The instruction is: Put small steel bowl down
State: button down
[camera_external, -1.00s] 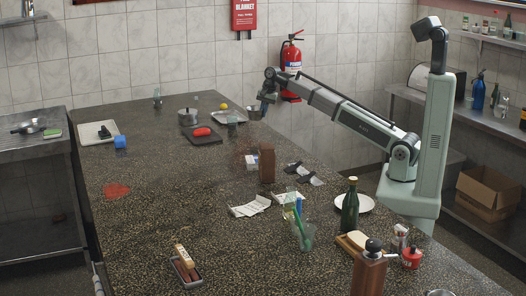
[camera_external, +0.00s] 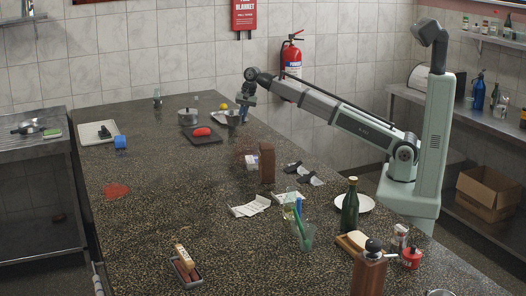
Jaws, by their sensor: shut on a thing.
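My gripper (camera_external: 244,107) is over the far part of the dark speckled counter (camera_external: 190,222), left of the fire extinguisher in the picture. It is shut on the small steel bowl (camera_external: 234,115), which looks small and grey at this distance. The bowl appears just above or in front of a clear glass (camera_external: 232,131). I cannot tell whether they touch. The finger tips and the grip on the rim are too small to make out.
A steel pot (camera_external: 188,117), a dark board (camera_external: 203,138) with a red item (camera_external: 201,132), and a yellow ball (camera_external: 223,106) are close by. A brown block (camera_external: 267,162) stands nearer. Free counter lies at the left and middle.

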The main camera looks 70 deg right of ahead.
jog(key=a+n+y, duration=0.1)
jog(key=a+n, duration=0.3)
jog(key=a, duration=2.2)
jog(key=s+a+n+g, duration=0.15)
jog(key=s+a, duration=0.35)
jog(key=a, duration=0.7)
jog(key=s+a+n, duration=0.3)
jog(key=s+a, duration=0.3)
jog(key=a, duration=0.6)
jog(key=s+a+n+g, duration=0.15)
jog(key=s+a, duration=0.35)
jog(key=a, duration=0.7)
jog(key=s+a+n, duration=0.3)
jog(key=s+a, duration=0.9)
jog(key=s, duration=0.3)
jog(key=s+a+n, duration=0.4)
jog(key=s+a, duration=0.9)
jog(key=s, duration=0.2)
jog(key=shift+y, duration=0.3)
jog(key=shift+s+f, duration=0.1)
jog(key=shift+f, duration=4.9)
jog(key=shift+f, duration=0.1)
jog(key=c, duration=1.2)
grip_release()
jog(key=shift+c, duration=0.2)
